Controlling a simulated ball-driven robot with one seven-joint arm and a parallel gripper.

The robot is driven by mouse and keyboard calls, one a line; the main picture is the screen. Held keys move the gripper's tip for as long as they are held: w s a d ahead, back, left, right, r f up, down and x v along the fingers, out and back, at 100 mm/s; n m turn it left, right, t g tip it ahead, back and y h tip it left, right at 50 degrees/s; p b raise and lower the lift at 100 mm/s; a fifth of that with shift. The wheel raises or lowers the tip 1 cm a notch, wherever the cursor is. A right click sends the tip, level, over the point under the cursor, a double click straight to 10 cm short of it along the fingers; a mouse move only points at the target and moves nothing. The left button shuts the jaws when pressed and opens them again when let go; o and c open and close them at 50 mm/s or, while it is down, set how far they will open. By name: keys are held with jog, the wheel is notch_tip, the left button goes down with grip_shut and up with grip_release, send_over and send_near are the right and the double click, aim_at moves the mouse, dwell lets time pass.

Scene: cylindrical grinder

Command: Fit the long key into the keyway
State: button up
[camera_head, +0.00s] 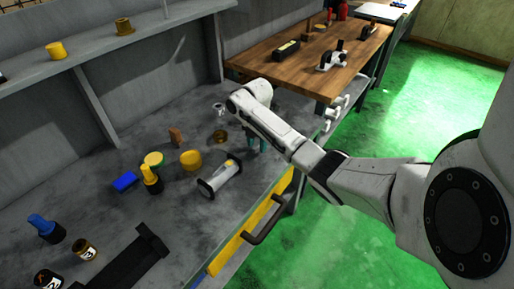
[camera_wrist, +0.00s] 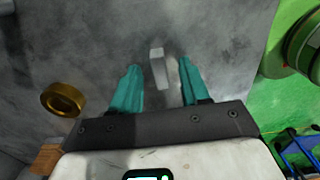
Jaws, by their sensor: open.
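A small grey metal bar (camera_wrist: 158,68), which looks like the key, lies on the grey bench top in the wrist view, between the teal fingertips. My gripper (camera_wrist: 159,72) is open, with a finger to each side of the bar and gaps between. In the head view my gripper (camera_head: 257,144) points down over the bench near its front right edge; the bar is hidden there. A brass ring (camera_wrist: 63,99) lies left of the fingers and also shows in the head view (camera_head: 219,137). I cannot make out a keyway in either view.
A yellow cylinder (camera_head: 190,160), a blue block (camera_head: 125,181) and several bottles stand farther left. A wooden-topped bench (camera_head: 300,62) is behind. The green floor (camera_head: 350,135) lies right of the bench edge.

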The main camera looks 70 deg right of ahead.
aim_at(257, 146)
jog(key=shift+c, duration=0.3)
grip_shut()
dwell(0.5)
jog(key=shift+r, duration=0.5)
notch_tip(257, 146, up, 2)
jog(key=shift+r, duration=0.15)
jog(key=s+a+r+p, duration=0.9)
jog(key=s+p, duration=0.1)
jog(key=p, duration=0.1)
jog(key=shift+s+r, duration=0.3)
jog(key=shift+r, duration=0.05)
